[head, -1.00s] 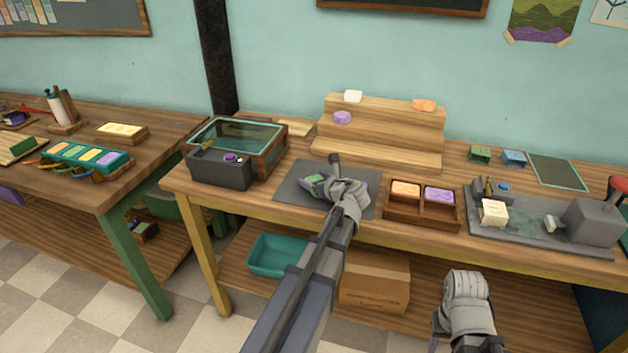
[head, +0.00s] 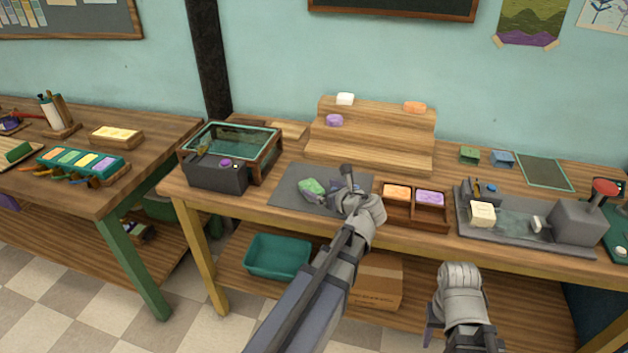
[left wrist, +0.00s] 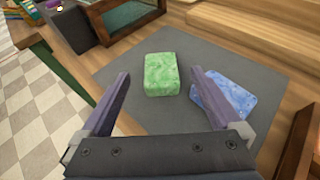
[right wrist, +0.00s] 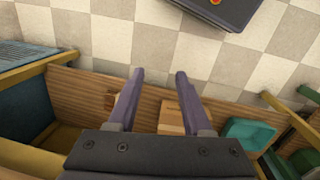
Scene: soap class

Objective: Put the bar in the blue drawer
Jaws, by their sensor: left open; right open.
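A green marbled bar (head: 312,190) lies on a dark grey mat (head: 290,178) on the workbench. A blue marbled bar (left wrist: 223,92) lies to its right, mostly hidden behind my left gripper in the head view. My left gripper (head: 350,185) is open and empty above the mat. In the left wrist view the green bar (left wrist: 162,74) appears between the fingers, and the right finger overlaps the blue bar. My right gripper (head: 460,275) is open and empty in front of the bench. A small blue box (head: 503,158) stands at the back right; I cannot tell whether it is a drawer.
A wooden tray (head: 414,218) with an orange and a purple bar sits right of the mat. A glass-topped box (head: 268,160) stands left, a stepped wooden stand (head: 370,150) behind. A grey stamping station (head: 520,240) is at right. A small green box (head: 469,154) is beside the blue one.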

